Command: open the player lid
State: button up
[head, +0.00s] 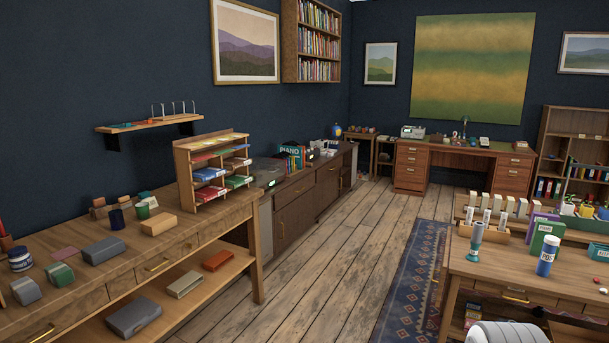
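On the dark sideboard (298,190) along the left wall, a low greyish box (268,168) sits behind the wooden tray rack. It may be the player, but it is small and partly hidden by the rack. I cannot tell whether it has a lid or how a lid stands. A grey and white rounded part at the bottom right edge looks like part of my own arm. My gripper does not show.
A long workbench (182,241) with a tray rack (210,170) and small boxes stands at the left. A cluttered table (502,268) stands at the right. Bare floor (335,255) and a blue rug (412,285) lie between. A desk (465,160) is at the back.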

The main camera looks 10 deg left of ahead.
aim_at(258, 171)
jog(key=u, duration=0.35)
jog(key=i, duration=0.9)
jog(key=u, duration=0.65)
jog(key=i, duration=2.05)
jog(key=z, duration=0.4)
jog(key=i, duration=2.1)
jog(key=z, duration=1)
jog(key=k, duration=0.65)
jog(key=z, duration=0.2)
jog(key=i, duration=0.7)
jog(key=u, duration=0.15)
